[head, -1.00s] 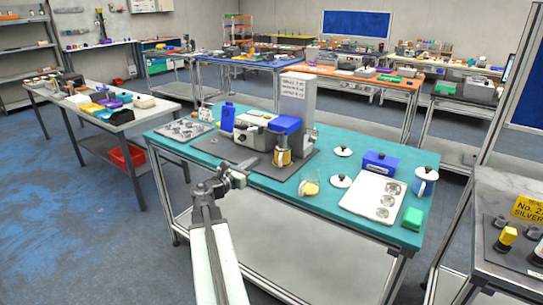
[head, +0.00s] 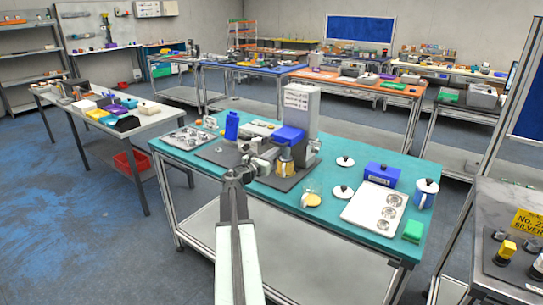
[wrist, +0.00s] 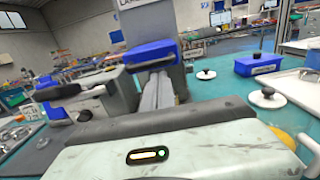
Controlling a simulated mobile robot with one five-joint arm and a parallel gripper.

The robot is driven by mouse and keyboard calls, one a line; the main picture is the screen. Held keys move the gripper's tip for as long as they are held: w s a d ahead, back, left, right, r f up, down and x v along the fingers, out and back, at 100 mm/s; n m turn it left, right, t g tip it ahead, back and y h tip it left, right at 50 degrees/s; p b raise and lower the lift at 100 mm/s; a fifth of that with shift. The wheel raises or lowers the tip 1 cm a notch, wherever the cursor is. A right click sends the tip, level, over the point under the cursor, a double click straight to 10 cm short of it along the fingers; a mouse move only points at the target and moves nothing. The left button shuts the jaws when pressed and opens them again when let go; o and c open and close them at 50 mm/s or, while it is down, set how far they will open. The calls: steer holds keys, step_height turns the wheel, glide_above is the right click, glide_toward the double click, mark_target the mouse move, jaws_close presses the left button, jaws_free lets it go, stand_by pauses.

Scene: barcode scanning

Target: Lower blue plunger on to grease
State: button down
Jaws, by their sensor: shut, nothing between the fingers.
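The blue plunger (head: 288,134) is a blue block on the front of the tall grey press (head: 298,103); it also shows near the middle of the wrist view (wrist: 155,53). A yellow container (head: 285,163), which may hold the grease, stands directly below it; its contents are hidden. My gripper (head: 262,160) is shut and empty, just left of the yellow container and lower than the plunger. I cannot tell whether it touches anything.
The press stands on a dark mat on the teal table (head: 340,235). A glass with yellow contents (head: 312,196), white lids, a blue box (head: 381,175), a white tray (head: 374,207) and a green block (head: 413,231) lie to the right.

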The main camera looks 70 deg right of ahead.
steer(key=shift+r, duration=0.25)
step_height(320, 180, up, 2)
steer(key=shift+d+r+p, duration=0.1)
steer(key=shift+p, duration=1)
step_height(320, 180, down, 6)
steer(key=a+b, duration=0.1)
steer(key=b, duration=0.5)
steer(key=r+p+v, duration=0.1)
steer(key=v, duration=0.8)
steer(key=shift+a+r, duration=0.35)
steer(key=shift+a, duration=0.05)
steer(key=shift+w, duration=0.2)
